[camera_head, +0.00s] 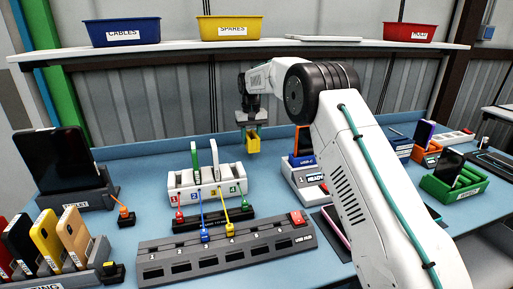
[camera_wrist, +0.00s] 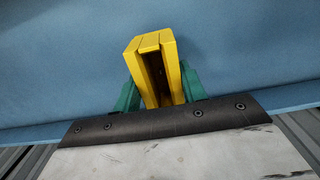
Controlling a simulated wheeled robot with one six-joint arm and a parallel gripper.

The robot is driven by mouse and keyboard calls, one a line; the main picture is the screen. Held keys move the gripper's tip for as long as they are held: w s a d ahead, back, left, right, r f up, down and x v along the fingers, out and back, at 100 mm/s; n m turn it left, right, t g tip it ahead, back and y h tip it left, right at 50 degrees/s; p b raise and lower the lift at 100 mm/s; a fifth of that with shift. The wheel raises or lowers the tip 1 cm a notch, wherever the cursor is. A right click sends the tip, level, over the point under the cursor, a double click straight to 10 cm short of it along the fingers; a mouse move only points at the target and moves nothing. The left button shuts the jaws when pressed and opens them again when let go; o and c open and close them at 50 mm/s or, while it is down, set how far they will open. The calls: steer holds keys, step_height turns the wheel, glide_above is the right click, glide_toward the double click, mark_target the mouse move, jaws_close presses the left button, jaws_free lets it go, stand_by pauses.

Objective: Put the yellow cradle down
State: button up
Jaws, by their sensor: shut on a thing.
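The yellow cradle (camera_head: 253,144) is a small block with a slot. It hangs in my gripper (camera_head: 252,131) near the back of the blue table in the head view. In the wrist view the cradle (camera_wrist: 140,44) sits between the two green fingers of my gripper (camera_wrist: 160,88), which are shut on its sides. Its dark slot faces the camera. Blue table surface shows behind it. I cannot tell whether its underside touches the table.
A white charging block (camera_head: 205,181) with cables stands left of the cradle, and a white device stand (camera_head: 306,175) stands to its right. A grey power strip (camera_head: 225,250) lies in front. The blue table (camera_head: 150,153) is clear along its back edge.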

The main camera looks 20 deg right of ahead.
steer(key=shift+f, duration=1.8)
steer(key=o, duration=1)
steer(key=shift+f, duration=0.1)
step_height(320, 180, up, 8)
steer(key=shift+s+f, duration=0.1)
